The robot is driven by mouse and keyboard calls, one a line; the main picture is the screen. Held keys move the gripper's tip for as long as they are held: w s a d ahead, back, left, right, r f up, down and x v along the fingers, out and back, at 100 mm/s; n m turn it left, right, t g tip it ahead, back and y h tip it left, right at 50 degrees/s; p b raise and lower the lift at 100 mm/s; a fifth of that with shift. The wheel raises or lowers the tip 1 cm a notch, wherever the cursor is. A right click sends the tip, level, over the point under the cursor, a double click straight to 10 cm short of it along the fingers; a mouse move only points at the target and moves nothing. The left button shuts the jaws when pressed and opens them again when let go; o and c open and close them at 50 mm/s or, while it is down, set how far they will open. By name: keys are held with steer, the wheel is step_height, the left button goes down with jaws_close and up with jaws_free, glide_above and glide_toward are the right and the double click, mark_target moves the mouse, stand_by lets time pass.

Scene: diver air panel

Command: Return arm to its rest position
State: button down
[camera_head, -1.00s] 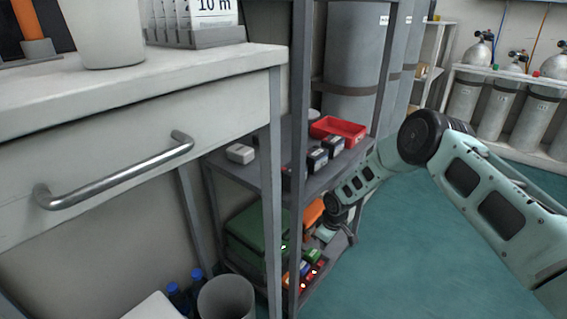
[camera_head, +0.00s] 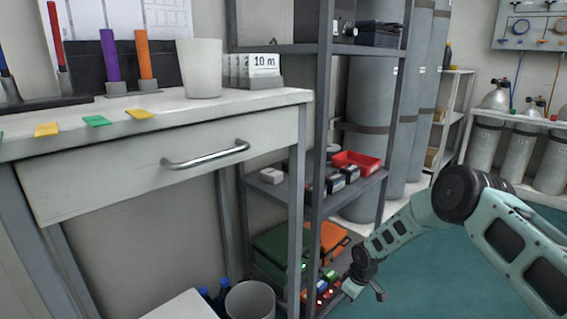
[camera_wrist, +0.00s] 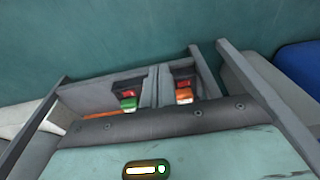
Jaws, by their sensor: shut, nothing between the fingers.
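My teal arm (camera_head: 513,235) reaches in from the right in the head view and bends down at its large dark joint. My gripper (camera_head: 368,288) is at its lower end, in front of the right side of the grey rack's (camera_head: 300,215) bottom shelf. The gripper is small in this view; it is shut and holds nothing. Whether it touches the shelf cannot be told. In the wrist view, a teal surface with a lit indicator fills the bottom.
A red tray (camera_head: 357,162) and small dark boxes are on the rack's middle shelf. Green (camera_head: 275,250) and orange cases sit at its bottom. A bench with a drawer (camera_head: 165,160) stands left, a grey bin (camera_head: 250,300) below.

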steer(key=s+a+r+p, duration=0.1)
steer(key=s+a+r, duration=0.35)
steer(key=r, duration=0.55)
steer(key=s+a+r, duration=0.3)
steer(key=s+r, duration=0.2)
steer(key=r, duration=0.4)
steer(key=s+a+r+p, duration=0.1)
steer(key=s+a+r, duration=0.35)
steer(key=r, duration=0.55)
steer(key=s+d+r+p, duration=0.15)
steer(key=s+r, duration=0.25)
steer(key=s, duration=0.5)
steer(key=s+d+r+m+g, duration=0.15)
steer(key=s+r, duration=0.25)
steer(key=s, duration=0.5)
steer(key=s+d+r, duration=0.2)
steer(key=s+r, duration=0.3)
steer(key=s, duration=0.4)
step_height(320, 180, up, 38)
steer(key=p, duration=3.8)
steer(key=shift+f+h, duration=0.15)
steer(key=shift+h, duration=0.15)
